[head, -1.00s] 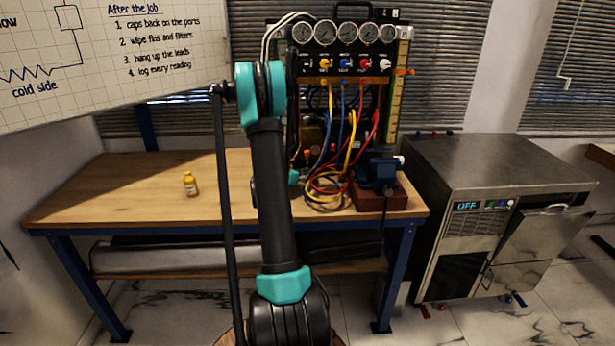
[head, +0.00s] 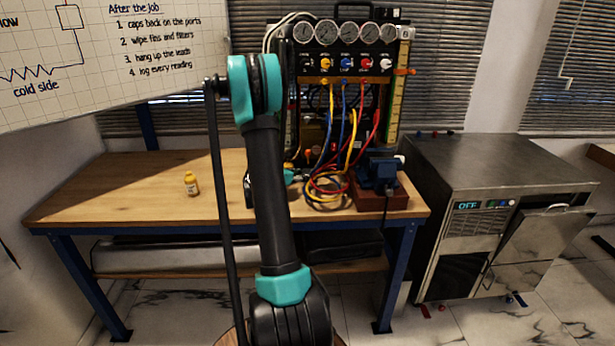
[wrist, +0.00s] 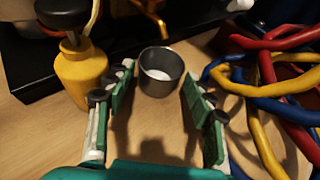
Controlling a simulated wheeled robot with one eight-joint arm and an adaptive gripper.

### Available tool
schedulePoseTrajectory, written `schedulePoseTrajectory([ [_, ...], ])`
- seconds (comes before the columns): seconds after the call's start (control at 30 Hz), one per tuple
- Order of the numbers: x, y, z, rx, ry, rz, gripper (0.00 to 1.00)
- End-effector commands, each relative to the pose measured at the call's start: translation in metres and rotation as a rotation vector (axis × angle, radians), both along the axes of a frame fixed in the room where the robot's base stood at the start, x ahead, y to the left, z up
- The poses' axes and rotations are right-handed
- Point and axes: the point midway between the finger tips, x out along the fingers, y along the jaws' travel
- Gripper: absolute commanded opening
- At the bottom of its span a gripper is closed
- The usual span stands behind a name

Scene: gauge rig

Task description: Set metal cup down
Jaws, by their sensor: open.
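The metal cup (wrist: 160,76) is a small grey cup, seen from above and upright on the wooden bench top (wrist: 150,130) in the wrist view. My gripper (wrist: 157,84) is open, with one green-padded finger to each side. The cup is near the fingertips, with gaps visible on both sides, and nothing is gripped. In the head view my arm hides the cup and most of my gripper.
A yellow bottle with a dark cap (wrist: 80,72) stands close left of my fingers. Coiled red, blue and yellow hoses (wrist: 262,85) lie close right. The gauge rig (head: 345,60) stands behind.

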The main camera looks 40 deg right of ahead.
Motion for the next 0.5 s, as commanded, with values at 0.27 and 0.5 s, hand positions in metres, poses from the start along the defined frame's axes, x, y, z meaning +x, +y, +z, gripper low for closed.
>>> schedulePoseTrajectory([
  [0.27, -0.011, 0.052, 0.022, -0.001, 0.001, 0.004, 0.54],
  [0.5, -0.017, 0.073, 0.031, 0.002, -0.002, 0.001, 0.54],
])
